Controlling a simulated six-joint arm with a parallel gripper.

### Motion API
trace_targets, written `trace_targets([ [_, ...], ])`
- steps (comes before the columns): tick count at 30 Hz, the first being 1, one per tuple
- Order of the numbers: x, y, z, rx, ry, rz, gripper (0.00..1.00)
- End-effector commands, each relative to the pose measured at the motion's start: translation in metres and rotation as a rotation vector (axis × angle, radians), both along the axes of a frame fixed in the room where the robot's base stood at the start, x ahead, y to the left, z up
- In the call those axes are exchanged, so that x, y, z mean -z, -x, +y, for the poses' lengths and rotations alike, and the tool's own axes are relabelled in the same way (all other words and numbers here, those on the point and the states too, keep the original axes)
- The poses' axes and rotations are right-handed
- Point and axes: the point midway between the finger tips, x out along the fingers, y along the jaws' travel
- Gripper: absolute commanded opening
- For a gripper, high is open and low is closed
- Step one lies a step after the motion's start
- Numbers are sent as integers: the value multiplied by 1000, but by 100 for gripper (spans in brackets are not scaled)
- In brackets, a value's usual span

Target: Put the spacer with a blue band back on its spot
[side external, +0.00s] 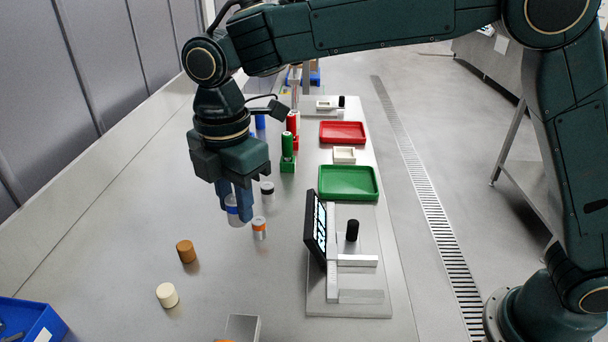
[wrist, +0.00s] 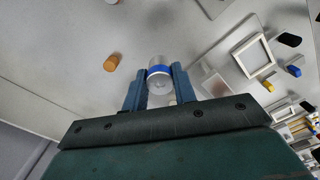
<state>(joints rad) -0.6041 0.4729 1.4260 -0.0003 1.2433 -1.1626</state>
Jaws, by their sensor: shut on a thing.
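The spacer with a blue band (side external: 232,202) is a clear, pale cylinder with a blue ring around it. My gripper (side external: 234,208) is shut on it, with one blue finger on each side, over the left-middle of the steel bench.
An orange-banded spacer (side external: 259,228) and a black-banded one (side external: 267,188) stand close by. A brown cylinder (side external: 186,251) and a cream one (side external: 167,295) are nearer the camera. A display (side external: 316,229), green tray (side external: 348,196) and red tray (side external: 342,139) lie right. A blue bin (side external: 38,322) is front left.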

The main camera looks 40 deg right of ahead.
Motion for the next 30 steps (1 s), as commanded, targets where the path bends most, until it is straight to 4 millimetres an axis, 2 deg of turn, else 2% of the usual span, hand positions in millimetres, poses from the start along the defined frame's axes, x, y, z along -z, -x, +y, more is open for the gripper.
trace_targets([
  [6, 43, 1, -1, 0, 3, 4, 0],
  [15, 95, 1, -1, 0, 1, 2, 0],
  [19, 106, 0, 0, 0, 0, 0, 0],
  [30, 117, 0, 0, 0, 0, 1, 0],
])
